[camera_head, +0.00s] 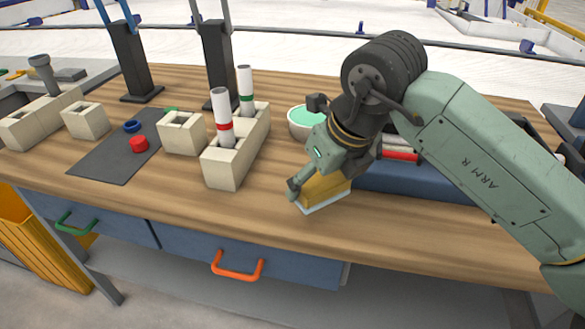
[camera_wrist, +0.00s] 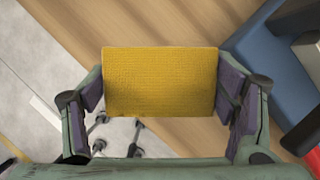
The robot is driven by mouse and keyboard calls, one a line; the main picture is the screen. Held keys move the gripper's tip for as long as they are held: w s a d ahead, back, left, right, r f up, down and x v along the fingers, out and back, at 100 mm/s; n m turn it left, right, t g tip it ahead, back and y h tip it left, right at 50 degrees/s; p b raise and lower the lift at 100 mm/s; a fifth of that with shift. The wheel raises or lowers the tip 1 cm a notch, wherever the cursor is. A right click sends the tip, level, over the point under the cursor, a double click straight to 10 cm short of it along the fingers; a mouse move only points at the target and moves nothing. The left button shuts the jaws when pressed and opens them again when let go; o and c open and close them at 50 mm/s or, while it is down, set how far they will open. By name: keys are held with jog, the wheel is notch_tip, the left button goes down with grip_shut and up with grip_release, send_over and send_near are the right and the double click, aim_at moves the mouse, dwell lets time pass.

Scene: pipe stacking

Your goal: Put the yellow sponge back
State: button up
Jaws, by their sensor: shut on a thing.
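The yellow sponge (camera_head: 325,187) is in my gripper (camera_head: 312,190) near the front edge of the wooden table, right of the middle in the head view. In the wrist view the sponge (camera_wrist: 160,82) fills the space between the two fingers of my gripper (camera_wrist: 160,98), which are shut on its left and right sides. A pale layer shows along the sponge's lower edge in the head view. I cannot tell whether it touches the table or is a little above it.
A white bowl with green contents (camera_head: 300,122) stands behind my gripper. A blue tray (camera_head: 400,181) lies to its right, partly behind my arm. A beige block holder (camera_head: 222,168) with white pipes stands to the left. Bare wooden tabletop (camera_head: 262,190) lies between holder and sponge.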

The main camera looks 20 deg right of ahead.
jog(key=w, duration=0.2)
jog(key=w+a+p, duration=0.1)
jog(key=w, duration=0.4)
jog(key=shift+w+a+f, duration=0.25)
jog(key=shift+w+f, duration=0.05)
jog(key=p+x, duration=0.1)
jog(key=x, duration=0.2)
jog(key=shift+s+f+p, duration=0.1)
jog(key=shift+f+p, duration=0.2)
jog(key=shift+p, duration=0.05)
jog(key=shift+f, duration=0.15)
jog(key=shift+f+b, duration=0.2)
jog(key=shift+b, duration=0.15)
jog(key=o, duration=1)
jog(key=shift+o, duration=0.2)
jog(key=shift+r, duration=0.1)
jog(key=shift+s+d+r, duration=0.1)
jog(key=shift+r, duration=0.3)
jog(key=v, duration=1.1)
jog(key=shift+s+r+b, duration=0.15)
jog(key=shift+b, duration=0.15)
